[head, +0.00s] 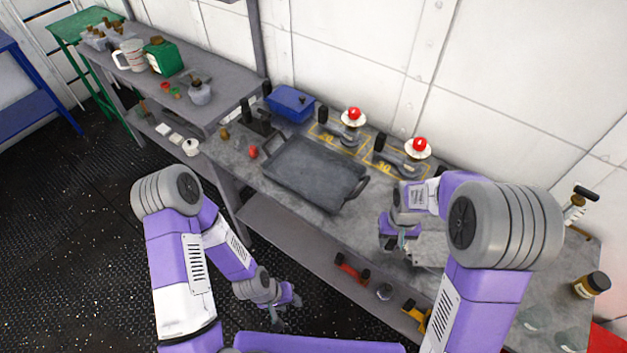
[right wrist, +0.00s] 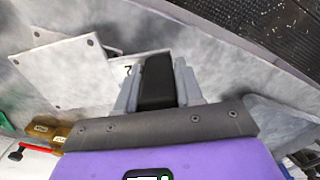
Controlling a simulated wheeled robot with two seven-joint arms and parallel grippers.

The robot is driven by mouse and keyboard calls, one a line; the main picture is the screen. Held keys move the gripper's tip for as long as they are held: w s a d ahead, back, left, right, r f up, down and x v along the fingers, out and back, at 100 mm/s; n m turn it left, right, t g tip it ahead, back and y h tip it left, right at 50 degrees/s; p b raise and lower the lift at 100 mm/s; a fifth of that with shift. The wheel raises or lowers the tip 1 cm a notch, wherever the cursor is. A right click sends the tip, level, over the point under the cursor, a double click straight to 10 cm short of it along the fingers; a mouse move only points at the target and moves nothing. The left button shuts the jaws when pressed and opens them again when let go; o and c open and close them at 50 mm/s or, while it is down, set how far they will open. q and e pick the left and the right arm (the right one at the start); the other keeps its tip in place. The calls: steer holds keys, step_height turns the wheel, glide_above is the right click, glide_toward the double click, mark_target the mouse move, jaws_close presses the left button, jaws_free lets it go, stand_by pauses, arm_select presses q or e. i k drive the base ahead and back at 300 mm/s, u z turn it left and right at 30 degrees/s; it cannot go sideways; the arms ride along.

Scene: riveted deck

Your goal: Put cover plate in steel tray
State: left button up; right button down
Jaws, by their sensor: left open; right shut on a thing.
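The steel tray (head: 315,172), dark grey with raised sides and end handles, sits empty on the grey bench. Pale grey plates (right wrist: 65,72) with corner holes lie on the bench in the right wrist view, overlapping. One grey plate (head: 432,250) shows beside my right gripper, partly hidden by my arm. My right gripper (head: 405,247) is low over the bench, right of the tray, shut on a black block-like piece (right wrist: 157,80). I cannot tell whether that piece belongs to a plate. My left gripper (head: 285,312) is open and empty, in front of the bench.
Two red-knobbed fixtures (head: 353,117) (head: 418,146) and a blue box (head: 291,103) stand behind the tray. A red part (head: 352,268) and a yellow part (head: 415,313) are on the lower shelf. A dark jar (head: 592,284) stands at the right.

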mark_target(315, 172)
steer(key=k, duration=0.5)
steer(key=u, duration=2.2)
steer(key=i, duration=1.3)
steer(key=z, duration=2.7)
steer(key=i, duration=1)
